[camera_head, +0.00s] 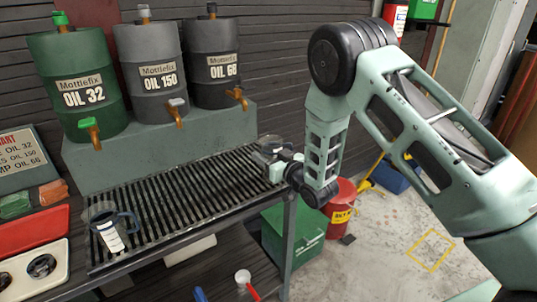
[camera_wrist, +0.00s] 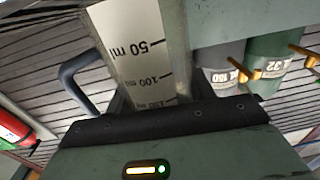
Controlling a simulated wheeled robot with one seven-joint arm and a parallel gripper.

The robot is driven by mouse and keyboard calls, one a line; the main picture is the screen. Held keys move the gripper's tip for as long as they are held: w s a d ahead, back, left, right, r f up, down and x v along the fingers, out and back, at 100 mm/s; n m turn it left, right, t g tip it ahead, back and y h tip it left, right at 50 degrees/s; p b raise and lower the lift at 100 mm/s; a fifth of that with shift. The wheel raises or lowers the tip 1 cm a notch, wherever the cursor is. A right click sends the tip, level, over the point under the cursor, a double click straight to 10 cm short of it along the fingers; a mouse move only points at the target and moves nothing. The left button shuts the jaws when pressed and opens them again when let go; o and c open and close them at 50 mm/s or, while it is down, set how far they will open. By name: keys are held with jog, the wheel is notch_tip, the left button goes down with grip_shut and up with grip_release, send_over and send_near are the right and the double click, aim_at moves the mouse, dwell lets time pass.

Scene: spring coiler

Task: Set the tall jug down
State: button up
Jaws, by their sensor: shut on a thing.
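My gripper (camera_head: 278,163) is shut on a clear measuring jug, taken to be the tall jug (camera_head: 268,146), at the right end of the slatted drain grate (camera_head: 185,200). In the wrist view the jug (camera_wrist: 130,45) fills the upper middle, with a white scale strip marked 50 and 100 ml. Its grey-blue handle (camera_wrist: 75,80) is on the left there. My gripper hides much of the jug in the head view, and I cannot tell whether its base touches the grate. Another clear jug (camera_head: 112,230) with a white scale and dark handle stands at the grate's left end.
Green OIL 32 (camera_head: 80,85), grey OIL 150 (camera_head: 152,70) and dark OIL 68 (camera_head: 212,65) drums stand on a ledge behind the grate, taps facing forward. Red (camera_head: 35,232) and cream (camera_head: 35,258) trays lie at left. The grate's middle is clear. A red bin (camera_head: 340,205) stands on the floor.

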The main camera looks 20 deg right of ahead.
jog(key=shift+f, duration=0.15)
jog(key=o, duration=1)
jog(key=shift+o, duration=0.2)
